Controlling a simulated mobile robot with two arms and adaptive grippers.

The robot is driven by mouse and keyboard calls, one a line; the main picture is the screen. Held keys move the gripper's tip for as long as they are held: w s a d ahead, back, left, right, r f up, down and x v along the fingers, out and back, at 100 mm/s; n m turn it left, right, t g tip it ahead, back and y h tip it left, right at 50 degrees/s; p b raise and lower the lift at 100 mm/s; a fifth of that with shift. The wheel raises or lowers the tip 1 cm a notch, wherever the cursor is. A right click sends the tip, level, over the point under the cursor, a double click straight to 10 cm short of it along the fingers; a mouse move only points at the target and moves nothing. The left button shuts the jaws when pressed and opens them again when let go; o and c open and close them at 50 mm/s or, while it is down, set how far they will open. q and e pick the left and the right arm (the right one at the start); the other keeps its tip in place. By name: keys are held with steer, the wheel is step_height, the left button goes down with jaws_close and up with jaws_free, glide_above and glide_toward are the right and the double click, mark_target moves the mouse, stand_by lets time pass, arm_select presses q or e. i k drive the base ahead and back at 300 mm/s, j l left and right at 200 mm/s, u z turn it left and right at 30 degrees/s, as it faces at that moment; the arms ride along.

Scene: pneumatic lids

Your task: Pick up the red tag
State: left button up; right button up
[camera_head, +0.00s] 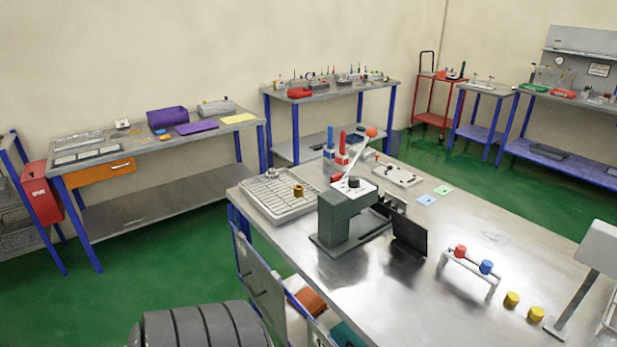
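I cannot make out a red tag for certain in the head view. Two small flat cards lie on the near metal workbench (405,300): a light blue card (426,199) and a green card (443,190). No red card shows beside them. The grey press (350,215) and its dark plate (409,236) hide part of the bench top. Neither of my grippers is in view.
A wire-rack tray (278,195), a red bottle (342,150) and a pale plate (398,174) stand farther back. A small stand with red (460,251) and blue knobs (486,267) and two yellow pieces (511,299) are at right. The front bench middle is clear.

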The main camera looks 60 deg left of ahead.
mark_target(337, 177)
steer(key=u, duration=1.85)
steer(key=z, duration=2.2)
steer(key=u, duration=2.2)
steer(key=i+j+u, duration=0.35)
steer(key=j, duration=0.2)
steer(key=i+j+u, duration=0.7)
steer(key=i, duration=0.35)
steer(key=i+j+u, duration=0.15)
steer(key=i+u, duration=0.25)
steer(key=i, duration=0.1)
